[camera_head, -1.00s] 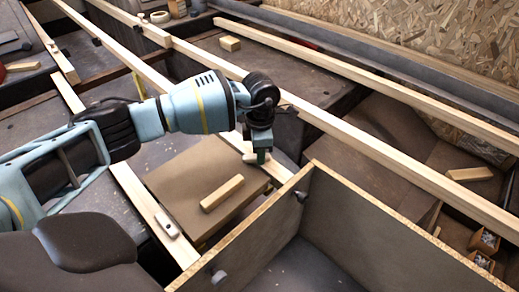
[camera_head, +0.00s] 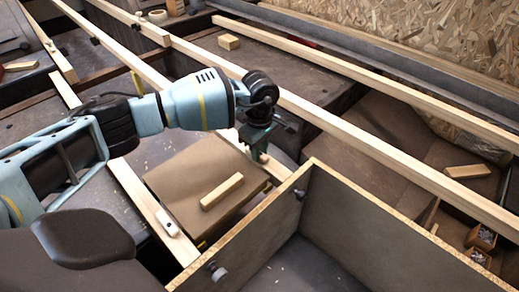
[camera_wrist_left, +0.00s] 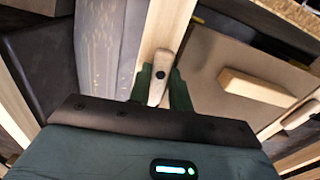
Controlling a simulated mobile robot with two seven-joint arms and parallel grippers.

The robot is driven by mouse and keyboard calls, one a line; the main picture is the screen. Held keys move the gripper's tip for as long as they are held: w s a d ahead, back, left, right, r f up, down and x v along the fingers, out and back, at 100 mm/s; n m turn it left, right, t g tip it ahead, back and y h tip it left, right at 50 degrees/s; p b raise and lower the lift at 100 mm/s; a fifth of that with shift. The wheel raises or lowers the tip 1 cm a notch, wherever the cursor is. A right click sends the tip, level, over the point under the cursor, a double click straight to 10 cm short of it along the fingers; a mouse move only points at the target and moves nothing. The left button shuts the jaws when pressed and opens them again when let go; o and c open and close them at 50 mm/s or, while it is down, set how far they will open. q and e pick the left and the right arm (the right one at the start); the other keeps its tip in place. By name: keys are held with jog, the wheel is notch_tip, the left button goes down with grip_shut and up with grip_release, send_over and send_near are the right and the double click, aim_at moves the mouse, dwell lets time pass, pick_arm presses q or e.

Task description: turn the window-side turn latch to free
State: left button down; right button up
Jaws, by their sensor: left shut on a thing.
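One pale wooden turn latch with a dark pivot (camera_wrist_left: 161,74) sits on a wooden batten (camera_wrist_left: 164,25) beside a brown panel (camera_wrist_left: 215,57). My left gripper (camera_head: 258,152) is shut on this latch, with green fingers on both sides of it in the wrist view (camera_wrist_left: 163,88). The latch lies roughly along the batten, slightly tilted. In the head view the gripper mostly hides it. A second latch (camera_head: 167,222) lies along the near batten, at the panel's other side. I cannot tell from the frames which latch is window-side. My right gripper is not in view.
A wood block (camera_head: 222,191) lies on the brown panel. An open box with a raw chipboard edge (camera_head: 240,236) stands close to the right of my gripper. Long timber rails (camera_head: 380,152) run behind it. Small bins (camera_head: 481,238) stand at the far right.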

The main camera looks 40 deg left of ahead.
pick_arm(q)
jog(key=shift+m, duration=0.5)
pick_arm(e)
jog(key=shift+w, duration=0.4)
pick_arm(q)
jog(key=c, duration=1.3)
grip_release()
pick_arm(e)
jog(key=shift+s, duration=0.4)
pick_arm(q)
jog(key=shift+r, duration=0.1)
notch_tip(320, 180, up, 7)
jog(key=p, duration=0.2)
jog(key=shift+r+p, duration=0.15)
jog(key=shift+p, duration=0.2)
jog(key=shift+r, duration=0.2)
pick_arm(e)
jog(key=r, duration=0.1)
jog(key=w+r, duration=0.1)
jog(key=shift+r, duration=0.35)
